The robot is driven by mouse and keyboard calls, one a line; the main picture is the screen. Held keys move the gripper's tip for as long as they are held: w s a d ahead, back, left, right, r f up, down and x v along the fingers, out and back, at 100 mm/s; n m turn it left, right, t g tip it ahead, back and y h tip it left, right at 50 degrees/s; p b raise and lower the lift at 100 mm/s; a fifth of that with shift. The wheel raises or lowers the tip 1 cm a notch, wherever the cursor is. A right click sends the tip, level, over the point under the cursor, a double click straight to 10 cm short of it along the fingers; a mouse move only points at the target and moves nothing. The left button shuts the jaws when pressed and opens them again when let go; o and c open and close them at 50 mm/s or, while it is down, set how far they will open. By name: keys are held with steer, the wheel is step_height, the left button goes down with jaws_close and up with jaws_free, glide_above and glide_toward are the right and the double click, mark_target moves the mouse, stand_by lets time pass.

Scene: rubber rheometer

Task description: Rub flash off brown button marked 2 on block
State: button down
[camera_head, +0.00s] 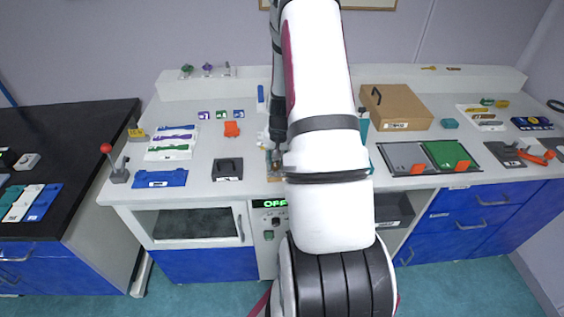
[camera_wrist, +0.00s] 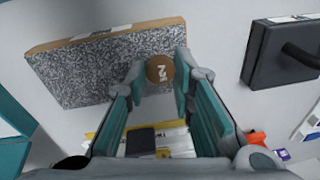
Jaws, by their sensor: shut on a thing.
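The brown button marked 2 (camera_wrist: 160,69) is round and shows between my fingertips in the wrist view, with its pale mark facing the camera. My gripper (camera_wrist: 158,82) is shut on it. The block (camera_wrist: 95,72) has a speckled grey top and a tan side edge. The button overlaps the block's right part in the wrist view; I cannot tell whether they touch. In the head view my gripper (camera_head: 270,146) is partly hidden by my arm. The button cannot be made out there, and the block is mostly hidden.
A black block with a handle (camera_wrist: 283,52) stands right of the speckled block; it also shows in the head view (camera_head: 227,169). An orange piece (camera_head: 231,129) lies behind it. A cardboard box (camera_head: 396,107) and a black-and-green tray (camera_head: 405,160) are right of my arm.

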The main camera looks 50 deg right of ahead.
steer(key=shift+w+a, duration=0.15)
steer(key=shift+w, duration=0.05)
steer(key=shift+s+d+f+p, duration=0.1)
steer(key=shift+s+d+p, duration=0.35)
steer(key=shift+s+d, duration=0.5)
steer(key=shift+s+d+p, duration=0.4)
steer(key=shift+s+d, duration=0.25)
steer(key=shift+s, duration=0.5)
steer(key=shift+s+d+r+p, duration=0.2)
steer(key=shift+s+d+p, duration=0.85)
steer(key=shift+s+d, duration=0.95)
steer(key=shift+w+a+f+b, duration=0.15)
steer(key=shift+w+a+b, duration=0.2)
steer(key=shift+w+a, duration=0.95)
steer(key=shift+w+a+b, duration=0.3)
steer(key=shift+w+a, duration=0.95)
steer(key=shift+w, duration=0.3)
steer(key=shift+w+a+f+b, duration=0.1)
steer(key=shift+w+a+b, duration=0.3)
steer(key=shift+w+a, duration=0.8)
